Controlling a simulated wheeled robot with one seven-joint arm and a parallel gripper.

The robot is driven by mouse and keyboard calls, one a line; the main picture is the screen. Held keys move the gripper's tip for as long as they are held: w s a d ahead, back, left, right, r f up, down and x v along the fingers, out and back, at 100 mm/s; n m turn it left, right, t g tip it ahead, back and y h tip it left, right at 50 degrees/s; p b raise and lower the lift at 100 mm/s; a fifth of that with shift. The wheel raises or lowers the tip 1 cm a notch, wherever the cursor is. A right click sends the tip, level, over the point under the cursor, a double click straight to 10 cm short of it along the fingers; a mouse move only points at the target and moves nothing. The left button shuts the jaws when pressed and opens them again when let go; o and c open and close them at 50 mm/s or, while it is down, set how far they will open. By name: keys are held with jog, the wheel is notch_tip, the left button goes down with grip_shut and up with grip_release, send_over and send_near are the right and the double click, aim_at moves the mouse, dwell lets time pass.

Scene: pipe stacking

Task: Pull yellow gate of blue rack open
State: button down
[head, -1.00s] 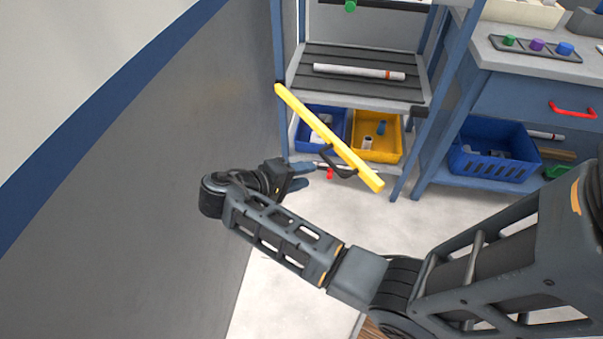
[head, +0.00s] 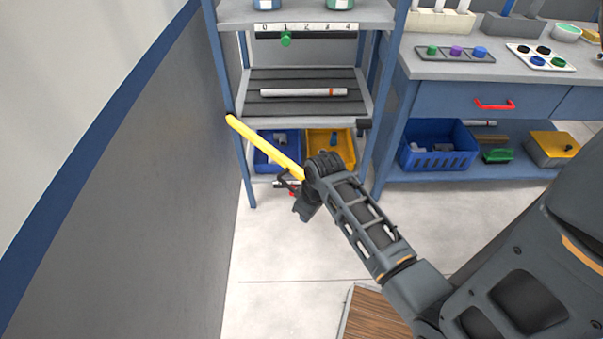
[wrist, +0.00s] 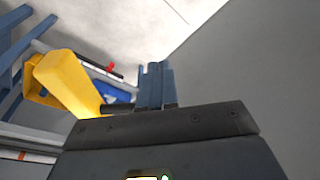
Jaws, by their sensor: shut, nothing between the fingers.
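The blue rack (head: 233,95) stands at the back with its yellow gate (head: 262,143). The gate meets the rack's left post and is swung out from the front at an angle. My wrist covers its free end. In the head view the fingers are hard to make out.
A blue bin (head: 272,160) and a yellow bin (head: 340,145) stand on the low shelf. A white pipe (head: 300,92) lies on the shelf above. A grey wall panel (head: 130,190) is close on the left. A workbench (head: 450,98) stands right.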

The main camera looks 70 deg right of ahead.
notch_tip(320, 180, up, 4)
jog(key=d+m+t+p, duration=0.1)
jog(key=d+t, duration=0.1)
jog(key=t, duration=0.1)
jog(key=t+y+p, duration=0.1)
jog(key=y+p, duration=0.2)
send_near(301, 179)
notch_tip(301, 179, up, 3)
jog(key=a, duration=0.2)
jog(key=x, duration=0.9)
jog(key=shift+s+f, duration=0.2)
jog(key=shift+f, duration=0.3)
jog(key=shift+a, duration=0.15)
jog(key=w+a+m+p, duration=0.1)
jog(key=w+a, duration=1.2)
jog(key=shift+a+h+p, duration=0.25)
jog(key=shift+h+p, duration=0.05)
jog(key=shift+p, duration=0.1)
jog(key=shift+w+r, duration=0.1)
